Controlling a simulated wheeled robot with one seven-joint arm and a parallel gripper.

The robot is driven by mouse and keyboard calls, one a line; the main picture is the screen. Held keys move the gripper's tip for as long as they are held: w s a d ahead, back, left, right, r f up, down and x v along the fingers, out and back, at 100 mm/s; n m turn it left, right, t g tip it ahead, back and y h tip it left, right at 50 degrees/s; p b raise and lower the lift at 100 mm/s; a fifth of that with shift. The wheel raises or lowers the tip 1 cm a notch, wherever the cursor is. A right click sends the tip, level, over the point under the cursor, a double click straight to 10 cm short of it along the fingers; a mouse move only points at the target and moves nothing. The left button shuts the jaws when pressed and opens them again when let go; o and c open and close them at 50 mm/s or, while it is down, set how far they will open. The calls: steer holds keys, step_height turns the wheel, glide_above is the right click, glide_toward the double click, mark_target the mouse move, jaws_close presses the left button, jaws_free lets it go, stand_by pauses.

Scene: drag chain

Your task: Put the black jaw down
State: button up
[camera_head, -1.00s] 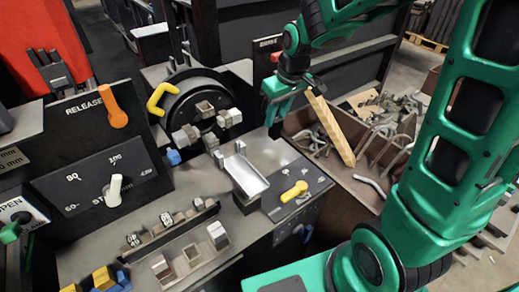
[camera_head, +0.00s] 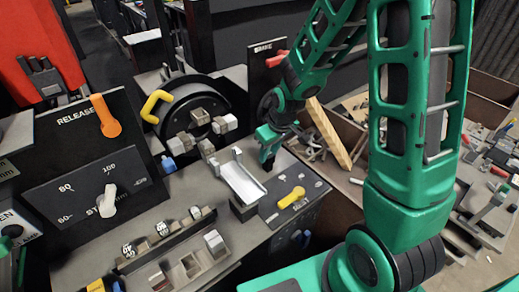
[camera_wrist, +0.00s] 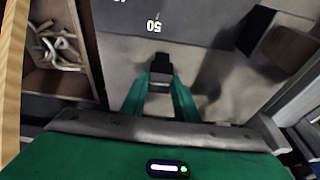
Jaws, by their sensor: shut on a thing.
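My gripper (camera_head: 266,143) is low over the grey bench top, just right of the silver channel. In the wrist view its two green fingers (camera_wrist: 160,88) are closed on the black jaw (camera_wrist: 160,67), a small dark block at the fingertips. In the head view the jaw (camera_head: 268,163) shows only as a small dark piece under the fingers. Whether it touches the bench top cannot be told.
The silver channel (camera_head: 242,182) and a dark block (camera_head: 243,209) are close to the left. A chuck with steel jaws (camera_head: 200,117) is behind left. A yellow lever (camera_head: 291,197) is in front. A wooden bar (camera_head: 329,134) and scrap bin (camera_head: 350,185) are right.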

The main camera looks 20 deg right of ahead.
steer(key=shift+w+a, duration=0.15)
steer(key=shift+w, duration=0.2)
steer(key=shift+w+a+f, duration=0.15)
steer(key=shift+w+f, duration=0.05)
steer(key=shift+w, duration=0.3)
steer(key=shift+w+a+f, duration=0.2)
steer(key=shift+w, duration=0.35)
steer(key=shift+w+a+f, duration=0.15)
steer(key=shift+w+f, duration=0.05)
steer(key=shift+w, duration=0.3)
steer(key=o, duration=1.2)
